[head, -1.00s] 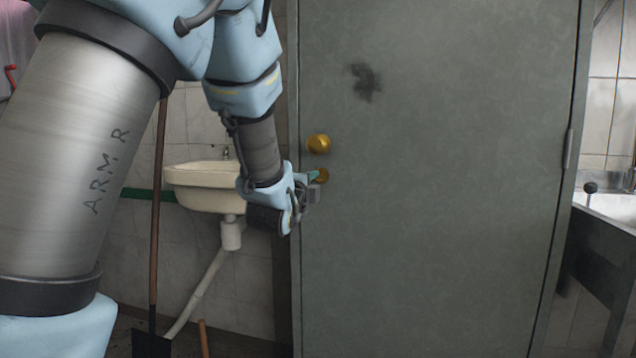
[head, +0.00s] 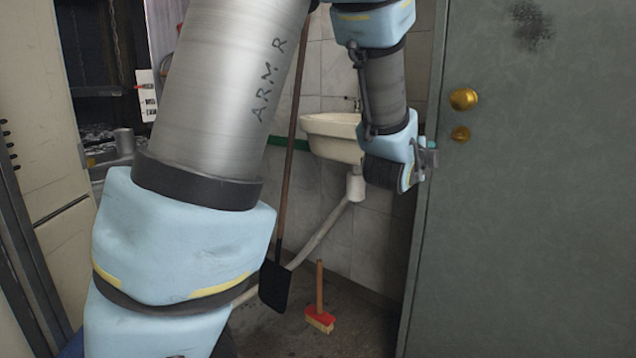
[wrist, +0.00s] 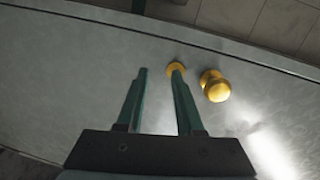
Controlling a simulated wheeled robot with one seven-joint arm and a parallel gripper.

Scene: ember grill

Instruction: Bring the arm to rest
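My arm (head: 222,88) crosses the head view from lower left to upper middle and bends down to my gripper (head: 431,157). The gripper is at the left edge of the grey-green door (head: 530,230), just left of and below the small brass lock disc (head: 460,133). In the wrist view my gripper (wrist: 159,70) has two green fingers apart with nothing between them. The lock disc (wrist: 176,68) shows by the tip of the right finger, and the round brass knob (wrist: 215,86) is right of it.
A white sink (head: 335,135) hangs on the tiled wall behind the forearm. A long-handled shovel (head: 275,285) and a red brush (head: 320,318) stand below it. Pale cabinet doors (head: 40,130) are at the left. The door face to the right is clear.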

